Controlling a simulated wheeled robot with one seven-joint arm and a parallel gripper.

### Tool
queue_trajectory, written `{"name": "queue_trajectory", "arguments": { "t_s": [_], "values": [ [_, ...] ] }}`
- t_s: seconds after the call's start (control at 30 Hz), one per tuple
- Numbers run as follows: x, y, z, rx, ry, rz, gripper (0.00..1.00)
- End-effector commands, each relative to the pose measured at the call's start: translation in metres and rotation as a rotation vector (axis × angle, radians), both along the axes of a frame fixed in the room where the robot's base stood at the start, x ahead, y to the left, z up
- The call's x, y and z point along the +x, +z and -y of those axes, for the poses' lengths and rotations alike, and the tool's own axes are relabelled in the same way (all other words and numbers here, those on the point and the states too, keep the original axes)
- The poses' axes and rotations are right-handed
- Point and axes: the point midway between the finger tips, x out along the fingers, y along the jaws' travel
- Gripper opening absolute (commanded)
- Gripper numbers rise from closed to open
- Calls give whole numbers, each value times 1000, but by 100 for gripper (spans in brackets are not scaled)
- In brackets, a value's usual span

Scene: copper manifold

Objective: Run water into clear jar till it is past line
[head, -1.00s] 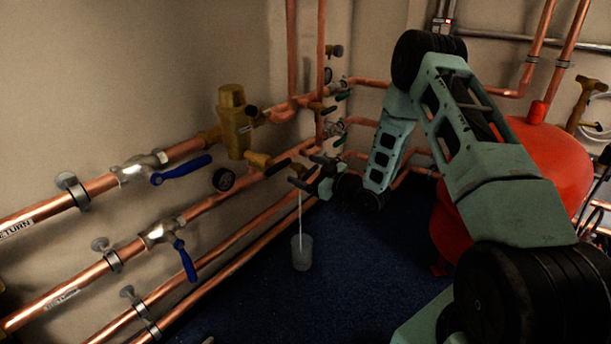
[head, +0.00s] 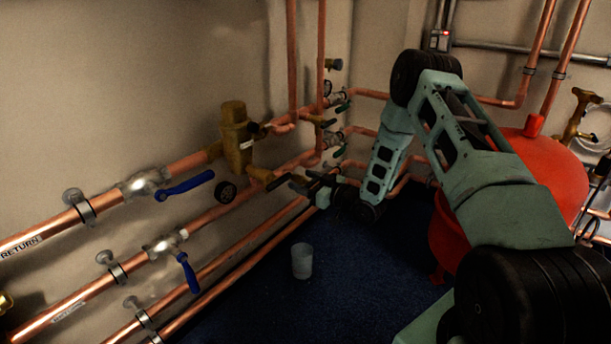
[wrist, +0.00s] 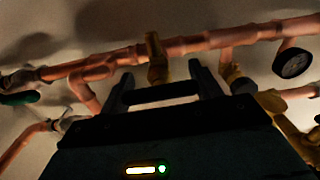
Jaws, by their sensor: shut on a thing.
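The clear jar (head: 302,262) stands upright on the dark blue floor, below the pipes, in the head view. Its water level and line are too small to make out. No water stream shows above it. A brass tap (head: 262,174) sits on the pipe above and to the left of the jar. My gripper (head: 312,186) is at this tap, shut on its handle; the dark arm and fingers hide most of the contact. In the wrist view my gripper (wrist: 162,88) has its two fingers pointing at the copper pipe, with a dark bar between them and a brass fitting (wrist: 156,58) just beyond.
Copper pipes run along the left wall, with blue lever valves (head: 184,186) and a brass valve body (head: 236,135). A round gauge (head: 226,191) hangs near the tap. A red tank (head: 535,180) stands to the right. The floor around the jar is clear.

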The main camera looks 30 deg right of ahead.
Motion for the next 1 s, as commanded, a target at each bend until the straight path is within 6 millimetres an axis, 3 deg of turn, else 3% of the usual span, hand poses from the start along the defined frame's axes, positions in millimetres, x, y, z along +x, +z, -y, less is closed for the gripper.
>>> {"name": "queue_trajectory", "arguments": {
  "t_s": [0.47,0.5,0.53,0.87,1.0],
  "values": [
    [-1,-1,0,84,0,-33,41],
    [-1,-1,0,84,0,-33,75],
    [-1,-1,0,83,0,-32,84],
    [-2,0,1,80,0,-31,85],
    [-14,1,6,81,-2,-34,85]
  ]
}}
